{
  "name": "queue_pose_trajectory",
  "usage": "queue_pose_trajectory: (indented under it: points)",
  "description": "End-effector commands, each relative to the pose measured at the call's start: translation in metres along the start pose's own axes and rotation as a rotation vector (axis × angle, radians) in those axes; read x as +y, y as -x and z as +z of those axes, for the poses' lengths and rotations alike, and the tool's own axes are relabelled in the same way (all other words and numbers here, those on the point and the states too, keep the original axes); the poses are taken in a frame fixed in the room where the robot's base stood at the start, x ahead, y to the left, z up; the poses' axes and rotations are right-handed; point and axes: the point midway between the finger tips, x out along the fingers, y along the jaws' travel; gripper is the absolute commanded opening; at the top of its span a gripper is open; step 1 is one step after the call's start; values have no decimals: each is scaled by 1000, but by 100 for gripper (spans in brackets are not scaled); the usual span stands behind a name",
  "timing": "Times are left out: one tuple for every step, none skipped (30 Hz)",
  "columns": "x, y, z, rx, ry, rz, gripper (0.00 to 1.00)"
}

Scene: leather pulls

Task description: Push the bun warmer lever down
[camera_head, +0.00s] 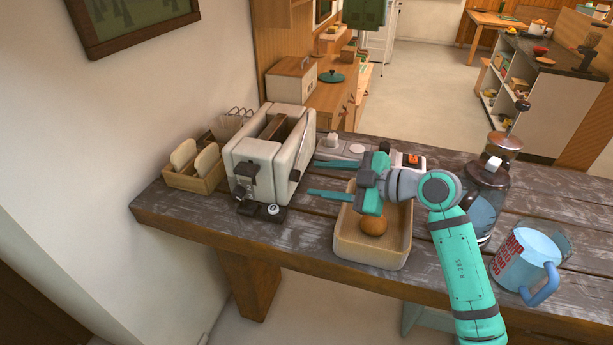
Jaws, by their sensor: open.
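The bun warmer (281,172) is a cream, toaster-like box with a long slot on top, at the left of the table. A dark lever-like part (248,171) sits on its near end, fairly high up. Another small dark part (294,175) shows on its right side; I cannot tell what it is. My gripper (313,178) is open and empty, to the right of the warmer. Its two teal fingers point left toward the warmer's right side, apart from the lever. Whether the fingertips touch the warmer is unclear.
A wooden tray (347,245) with a bun (373,224) lies below my gripper. A wooden box with bread slices (206,160) stands left of the warmer. A glass press (487,195) and a blue cup (533,262) stand right. The front-left tabletop is clear.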

Motion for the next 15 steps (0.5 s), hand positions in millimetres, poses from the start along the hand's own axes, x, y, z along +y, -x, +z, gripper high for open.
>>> queue_pose_trajectory:
  points:
    - [0,-10,-1,2,0,-1,44]
    - [0,-15,0,1,0,0,44]
    - [0,-20,0,0,-1,0,44]
    - [0,-25,0,0,-1,0,44]
    - [0,-29,0,0,-1,0,44]
    - [0,-33,1,-1,-1,2,44]
    - [1,-36,1,-2,-2,3,44]
    - [1,-39,1,-2,-2,4,44]
    - [1,-42,2,-2,-3,4,44]
    - [1,-44,2,-2,-3,4,44]
    - [1,-46,2,-2,-3,4,44]
    - [1,-48,2,-3,-3,4,44]
    - [1,-49,2,-3,-3,5,44]
    - [1,-50,2,-3,-3,5,44]
    - [1,-50,2,-4,-3,5,44]
